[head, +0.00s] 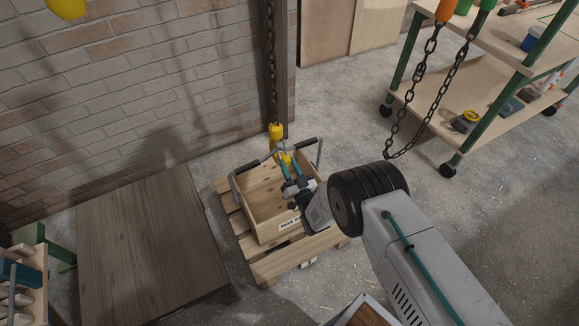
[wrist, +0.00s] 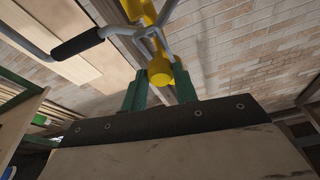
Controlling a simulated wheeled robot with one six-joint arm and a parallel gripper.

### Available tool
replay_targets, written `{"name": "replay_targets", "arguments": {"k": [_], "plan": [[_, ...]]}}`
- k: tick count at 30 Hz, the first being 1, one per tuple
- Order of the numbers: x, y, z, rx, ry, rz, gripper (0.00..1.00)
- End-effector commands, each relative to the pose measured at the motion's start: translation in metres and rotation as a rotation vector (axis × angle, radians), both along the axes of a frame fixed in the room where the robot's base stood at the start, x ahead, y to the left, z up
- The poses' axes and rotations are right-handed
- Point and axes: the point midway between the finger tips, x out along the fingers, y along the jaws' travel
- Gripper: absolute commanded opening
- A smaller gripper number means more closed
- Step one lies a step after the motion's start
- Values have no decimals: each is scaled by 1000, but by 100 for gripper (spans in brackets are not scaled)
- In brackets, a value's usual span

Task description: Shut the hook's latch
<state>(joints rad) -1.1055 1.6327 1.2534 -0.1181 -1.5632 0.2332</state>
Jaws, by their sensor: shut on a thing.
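The yellow hook (head: 276,131) hangs from a dark chain (head: 271,60) above a wooden crate (head: 262,185). My gripper (head: 284,163) reaches over the crate to the low end of the hook. In the wrist view the green fingers of my gripper (wrist: 159,76) stand on both sides of a yellow rounded part of the hook (wrist: 160,70) and are shut on it. Grey bars of the crate's lifting handles meet at the hook (wrist: 172,30). The latch cannot be told apart from the hook's body, so its position is unclear.
The crate stands on a wooden pallet (head: 268,264), with dark-gripped handles (head: 248,167) rising at its sides. A brown table (head: 150,245) is at the left. A green-framed shelf cart (head: 475,95) and a hanging chain loop (head: 398,130) are at the right. A brick wall is behind.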

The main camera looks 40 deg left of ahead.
Motion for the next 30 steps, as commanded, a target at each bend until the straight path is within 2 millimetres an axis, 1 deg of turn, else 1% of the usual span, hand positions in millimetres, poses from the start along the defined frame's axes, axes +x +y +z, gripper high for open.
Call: {"name": "replay_targets", "arguments": {"k": [1, 3, 11, 14, 17, 24, 27, 30], "plan": [[2, 3, 4, 6, -3, -1, 34], [2, 3, 4, 5, -3, 0, 50], [1, 1, 1, 2, -1, 0, 50], [-1, -5, 0, 1, 0, 0, 50], [-6, -18, -4, 0, 0, 0, 50], [-19, -54, -14, 1, 0, 0, 50], [-23, -64, -16, 2, -1, -1, 50], [-25, -69, -17, 3, -2, 0, 50]]}}
